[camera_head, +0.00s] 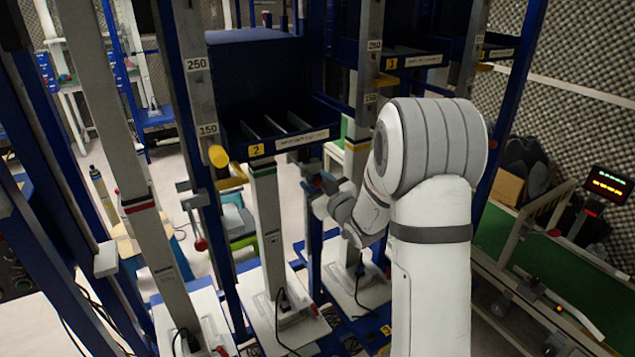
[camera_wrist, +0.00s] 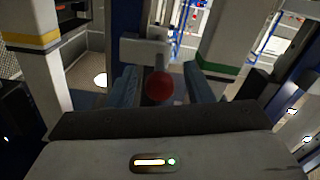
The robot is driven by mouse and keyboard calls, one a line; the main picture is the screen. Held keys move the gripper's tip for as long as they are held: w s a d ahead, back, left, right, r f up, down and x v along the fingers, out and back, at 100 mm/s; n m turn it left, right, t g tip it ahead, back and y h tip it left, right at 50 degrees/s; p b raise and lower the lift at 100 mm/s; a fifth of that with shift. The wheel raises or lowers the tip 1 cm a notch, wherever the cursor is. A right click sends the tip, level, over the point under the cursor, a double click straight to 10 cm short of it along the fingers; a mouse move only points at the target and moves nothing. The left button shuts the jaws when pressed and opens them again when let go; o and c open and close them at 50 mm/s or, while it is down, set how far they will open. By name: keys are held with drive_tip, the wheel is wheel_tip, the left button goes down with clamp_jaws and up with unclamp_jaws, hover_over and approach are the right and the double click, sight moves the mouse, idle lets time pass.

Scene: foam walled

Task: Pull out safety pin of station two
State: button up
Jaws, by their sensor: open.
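My gripper (camera_head: 325,193) is open, with its two bluish fingers (camera_wrist: 162,88) on either side of a red ball knob (camera_wrist: 159,86). The knob sits on a short grey shaft that meets a pale block (camera_wrist: 143,51) beyond it. The fingers look apart from the knob, though exact contact is hard to tell. In the head view a bit of red (camera_head: 317,182) shows at the fingertips. The shelf tagged 2 (camera_head: 256,150) is up and left of my gripper. Another red knob (camera_head: 200,244) is on the left ruler post. I cannot tell which station my gripper's knob belongs to.
A white column with a green band (camera_head: 264,215) stands left of my gripper. A ruler post (camera_head: 370,60) and blue uprights stand close around it. A shelf tagged 1 (camera_head: 391,63) is up right. A green conveyor (camera_head: 550,275) lies at right.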

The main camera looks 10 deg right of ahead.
drive_tip(key=shift+c, duration=0.6)
clamp_jaws()
